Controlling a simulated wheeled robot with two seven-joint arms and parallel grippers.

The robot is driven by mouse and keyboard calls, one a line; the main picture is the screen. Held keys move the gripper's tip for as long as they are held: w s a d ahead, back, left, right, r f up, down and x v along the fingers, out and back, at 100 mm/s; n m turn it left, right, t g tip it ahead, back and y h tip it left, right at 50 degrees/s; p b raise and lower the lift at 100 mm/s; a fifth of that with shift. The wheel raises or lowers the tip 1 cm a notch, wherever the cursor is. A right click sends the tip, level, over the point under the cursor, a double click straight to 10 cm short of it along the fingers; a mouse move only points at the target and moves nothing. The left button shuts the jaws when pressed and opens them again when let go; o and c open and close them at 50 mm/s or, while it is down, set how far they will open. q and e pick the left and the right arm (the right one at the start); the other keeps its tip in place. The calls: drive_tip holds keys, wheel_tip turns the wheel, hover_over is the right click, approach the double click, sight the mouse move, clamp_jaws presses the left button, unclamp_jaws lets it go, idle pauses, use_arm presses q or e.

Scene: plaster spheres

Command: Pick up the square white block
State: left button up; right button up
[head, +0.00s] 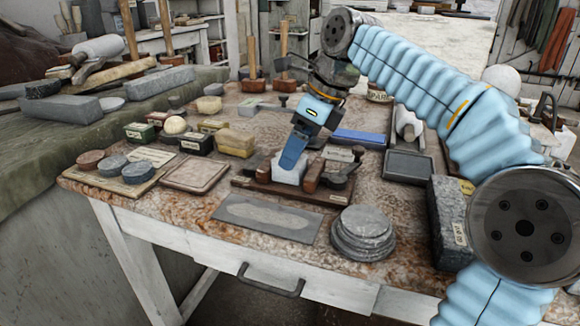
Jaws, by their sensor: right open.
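The square white block (287,173) sits on a dark wooden board (285,191) near the middle of the workbench. Brown wooden pieces stand close on either side of it. My right gripper (293,158) comes in from the upper right and points down at the block. Its blue finger covers part of the block's top and back. The jaws are open; whether a finger touches the block I cannot tell. My left gripper does not show.
A stack of grey discs (362,233) and a flat grey slab (267,217) lie in front of the board. A dark stone block (449,222) stands at the right. Small boxes (196,143) and a tan block (235,142) crowd the left. A blue bar (358,138) lies behind.

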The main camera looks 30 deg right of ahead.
sight(294, 177)
drive_tip(key=x, duration=0.4)
drive_tip(key=shift+w+f, duration=0.2)
drive_tip(key=shift+f, duration=0.1)
drive_tip(key=c, duration=1.3)
